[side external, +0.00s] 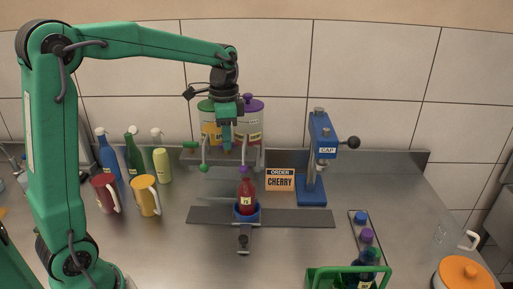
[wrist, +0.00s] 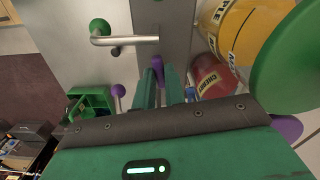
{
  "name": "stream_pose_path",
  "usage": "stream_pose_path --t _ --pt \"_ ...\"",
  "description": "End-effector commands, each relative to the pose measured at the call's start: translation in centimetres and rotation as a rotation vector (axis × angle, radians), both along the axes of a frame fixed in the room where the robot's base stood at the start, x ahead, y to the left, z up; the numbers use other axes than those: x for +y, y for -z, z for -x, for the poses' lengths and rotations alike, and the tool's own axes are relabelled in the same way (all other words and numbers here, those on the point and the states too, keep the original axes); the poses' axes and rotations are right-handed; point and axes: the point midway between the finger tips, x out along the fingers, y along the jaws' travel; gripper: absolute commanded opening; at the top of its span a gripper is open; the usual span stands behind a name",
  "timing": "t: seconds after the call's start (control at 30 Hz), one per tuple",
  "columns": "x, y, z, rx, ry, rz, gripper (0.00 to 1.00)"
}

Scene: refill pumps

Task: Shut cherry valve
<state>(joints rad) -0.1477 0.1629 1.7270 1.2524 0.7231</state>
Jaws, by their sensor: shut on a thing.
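My gripper (side external: 227,146) points down in front of the two tanks. In the wrist view its green fingers (wrist: 159,88) are shut on a purple valve handle (wrist: 157,66), beside the red tank marked cherry (wrist: 208,75). In the side view, the purple-lidded tank (side external: 250,122) stands behind my gripper at the right; the fingers hide the held handle. A metal spout with a purple ball (wrist: 118,90) is left of the fingers in the wrist view. A bottle (side external: 246,198) with red contents stands upright in a blue holder (side external: 246,217) below the pumps. The exact handle angle is unclear.
A yellow tank with a green lid (side external: 207,106) and a green valve handle (side external: 190,145) are beside my gripper. The order sign (side external: 280,180) reads cherry. A blue cap press (side external: 320,155) stands at right. A green crate (side external: 322,279) is at the front.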

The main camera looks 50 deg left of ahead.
Motion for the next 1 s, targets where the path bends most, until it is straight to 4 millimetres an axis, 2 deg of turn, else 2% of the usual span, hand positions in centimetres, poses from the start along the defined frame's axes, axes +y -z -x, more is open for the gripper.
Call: stream_pose_path --t 0.33,0.87,0.9,1.0 --pt "0.00 -0.17 -0.02 -0.003 0.190 -0.001 0.00" --pt "-0.01 -0.19 -0.03 -0.004 0.228 -0.001 0.00" --pt "-0.01 -0.19 -0.03 -0.004 0.228 -0.001 0.14" --pt "-0.01 -0.16 -0.02 -0.003 0.227 0.000 0.33"
